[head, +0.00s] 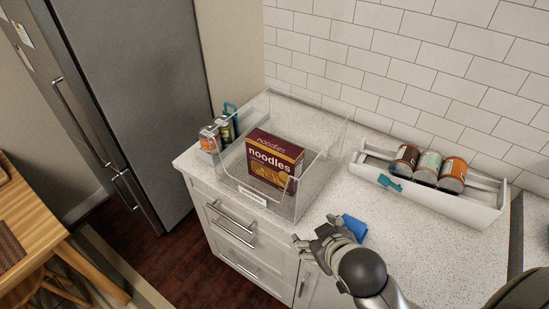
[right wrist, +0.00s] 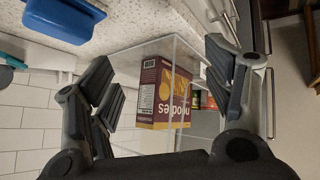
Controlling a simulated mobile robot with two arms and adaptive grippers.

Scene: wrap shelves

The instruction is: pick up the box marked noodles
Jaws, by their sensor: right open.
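The maroon and yellow box marked noodles (head: 274,160) stands upright inside a clear bin (head: 318,182) on the counter. In the right wrist view the noodles box (right wrist: 164,92) shows between the fingers, behind the clear bin wall (right wrist: 130,62). My right gripper (head: 318,238) is open and empty, in front of and to the right of the bin. It also shows in the right wrist view (right wrist: 160,85), fingers spread wide, apart from the box. My left gripper is not in view.
A white tray (head: 486,208) with several cans stands on the right, against the tiled wall. A blue object (head: 355,227) lies by my right gripper. A small caddy with jars (head: 211,138) stands left of the bin. A fridge (head: 140,90) is further left.

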